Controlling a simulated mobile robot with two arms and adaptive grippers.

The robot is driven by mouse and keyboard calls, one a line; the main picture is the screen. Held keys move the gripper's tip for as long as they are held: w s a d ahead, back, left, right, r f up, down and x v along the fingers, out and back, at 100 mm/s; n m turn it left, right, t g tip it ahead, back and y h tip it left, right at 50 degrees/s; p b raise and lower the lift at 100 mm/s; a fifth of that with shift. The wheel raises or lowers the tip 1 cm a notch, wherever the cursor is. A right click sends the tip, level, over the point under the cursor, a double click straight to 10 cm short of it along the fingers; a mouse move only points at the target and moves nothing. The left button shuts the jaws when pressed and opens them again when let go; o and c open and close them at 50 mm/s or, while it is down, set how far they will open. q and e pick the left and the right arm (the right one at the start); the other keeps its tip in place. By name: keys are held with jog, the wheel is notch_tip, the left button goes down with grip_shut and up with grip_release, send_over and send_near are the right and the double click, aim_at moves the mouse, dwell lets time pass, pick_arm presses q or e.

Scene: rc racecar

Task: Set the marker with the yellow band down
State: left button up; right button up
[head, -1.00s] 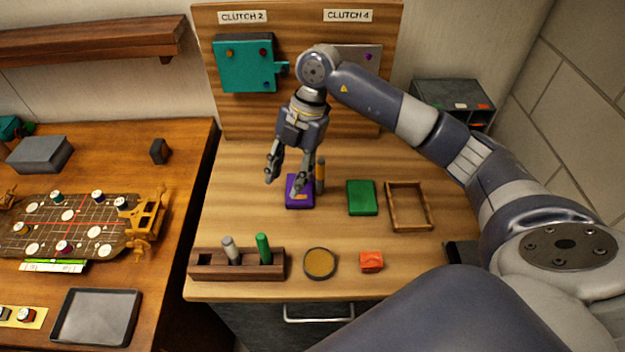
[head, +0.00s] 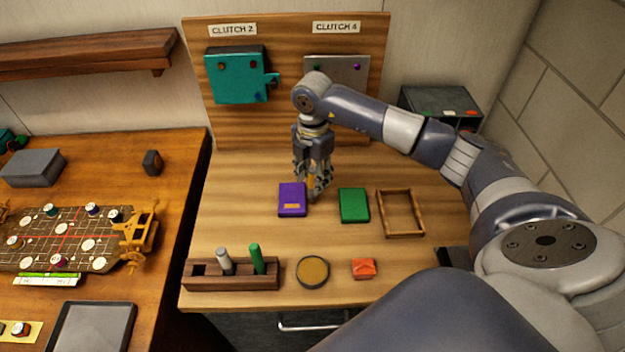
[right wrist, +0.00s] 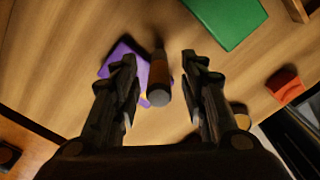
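The marker with the yellow-orange band (head: 311,186) stands upright on the wooden table, just right of a purple box (head: 292,198). The fingers hide part of it. In the right wrist view the marker (right wrist: 159,72) shows its dark grey end towards the camera. My right gripper (head: 313,188) points down over it. In the right wrist view the right gripper (right wrist: 159,60) is open, with one finger on each side of the marker and a visible gap on both sides. My left gripper is not in view.
A green box (head: 354,205) and a wooden frame (head: 400,235) lie to the right. In front are a wooden rack (head: 205,284) with a grey marker (head: 226,262) and a green marker (head: 257,260), a round disc (head: 312,271) and a red block (head: 363,268). The rack's left slot is empty.

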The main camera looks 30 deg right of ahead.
jog(key=shift+f, duration=1.3)
grip_shut()
jog(key=shift+r, duration=0.15)
